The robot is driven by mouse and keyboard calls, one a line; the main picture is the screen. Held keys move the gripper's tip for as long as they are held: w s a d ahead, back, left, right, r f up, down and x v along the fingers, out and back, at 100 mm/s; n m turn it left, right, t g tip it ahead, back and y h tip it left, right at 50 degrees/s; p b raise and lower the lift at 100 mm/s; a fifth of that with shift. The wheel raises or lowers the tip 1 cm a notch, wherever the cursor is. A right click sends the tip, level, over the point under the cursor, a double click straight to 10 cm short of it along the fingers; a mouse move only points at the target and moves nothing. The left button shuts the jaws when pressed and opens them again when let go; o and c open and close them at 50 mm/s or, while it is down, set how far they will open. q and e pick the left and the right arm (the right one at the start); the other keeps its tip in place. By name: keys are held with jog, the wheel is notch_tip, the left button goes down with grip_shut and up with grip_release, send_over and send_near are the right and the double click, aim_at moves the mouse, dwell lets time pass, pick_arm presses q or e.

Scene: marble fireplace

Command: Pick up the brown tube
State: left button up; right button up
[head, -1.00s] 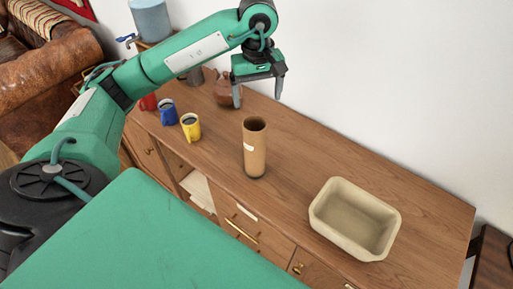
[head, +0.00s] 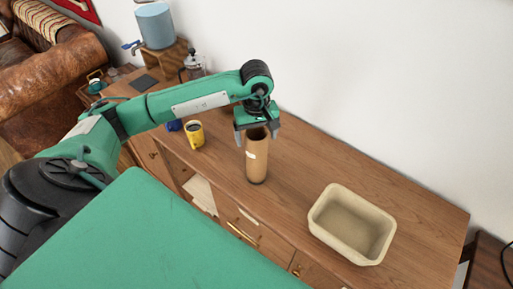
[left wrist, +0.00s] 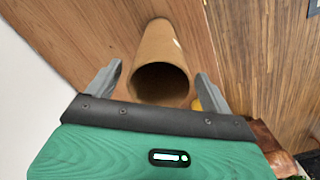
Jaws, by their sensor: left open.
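The brown tube (head: 257,162) stands upright on the wooden sideboard, with a small white label on its side. In the left wrist view its open mouth and wall (left wrist: 170,45) lie between the fingers. My left gripper (head: 256,134) is open over the top of the tube, one finger on either side of its rim. In the left wrist view the gripper's fingers (left wrist: 158,82) are spread wide, and I cannot tell whether either touches the tube. My right gripper is not in view.
A beige rectangular bin (head: 352,224) stands right of the tube on the sideboard (head: 300,165). A yellow mug (head: 195,134) and a blue mug (head: 173,125) are to the left, partly under my arm. A French press (head: 194,66) and blue dispenser (head: 156,25) stand farther back.

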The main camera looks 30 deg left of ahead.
pick_arm(q)
jog(key=shift+f, duration=1.1)
jog(key=c, duration=1.4)
jog(key=shift+o, duration=0.2)
jog(key=shift+r, duration=0.15)
